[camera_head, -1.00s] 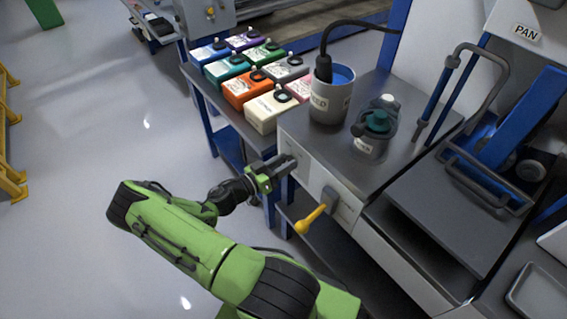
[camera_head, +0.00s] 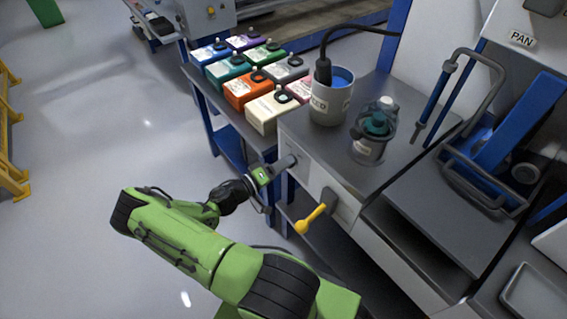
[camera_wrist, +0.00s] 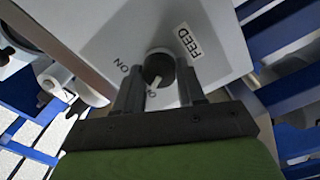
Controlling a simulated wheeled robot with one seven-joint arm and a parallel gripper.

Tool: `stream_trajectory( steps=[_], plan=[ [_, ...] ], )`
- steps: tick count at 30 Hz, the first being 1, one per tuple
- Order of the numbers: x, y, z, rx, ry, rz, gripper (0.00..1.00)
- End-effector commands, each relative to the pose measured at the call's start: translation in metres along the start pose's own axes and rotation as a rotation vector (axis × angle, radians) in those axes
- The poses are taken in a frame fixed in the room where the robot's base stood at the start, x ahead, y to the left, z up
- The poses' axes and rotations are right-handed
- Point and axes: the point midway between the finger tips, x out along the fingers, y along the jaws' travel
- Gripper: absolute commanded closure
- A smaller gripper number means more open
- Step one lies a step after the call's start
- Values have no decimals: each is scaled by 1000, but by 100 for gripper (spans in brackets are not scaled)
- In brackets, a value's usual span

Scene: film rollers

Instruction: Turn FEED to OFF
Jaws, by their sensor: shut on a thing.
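The FEED knob (camera_wrist: 158,68) is a round dark knob with a white pointer on the light front panel (camera_wrist: 105,35). A FEED label (camera_wrist: 188,40) is beside it. My gripper (camera_wrist: 162,80) is shut on the knob, one finger on each side. The pointer faces down in the wrist view, toward a partly hidden label starting with "O". The ON label (camera_wrist: 121,69) is to the left of the knob. In the head view my gripper (camera_head: 278,168) is at the cabinet's front face, and the fingertips largely hide the knob.
A yellow-handled lever (camera_head: 311,219) sticks out of the same cabinet, right of my gripper. Several coloured boxes (camera_head: 246,92) stand on the bench behind. The floor at left is open.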

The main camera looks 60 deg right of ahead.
Motion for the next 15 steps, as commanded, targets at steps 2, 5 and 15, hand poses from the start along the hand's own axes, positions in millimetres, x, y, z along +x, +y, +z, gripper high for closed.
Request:
stream_trajectory(
  steps=[2, 5, 15],
  plan=[
    [0, 0, 0, -32, 0, -2, 91],
    [0, -1, 0, -65, 0, -2, 91],
    [0, -1, 0, -105, -1, -2, 91]
  ],
)
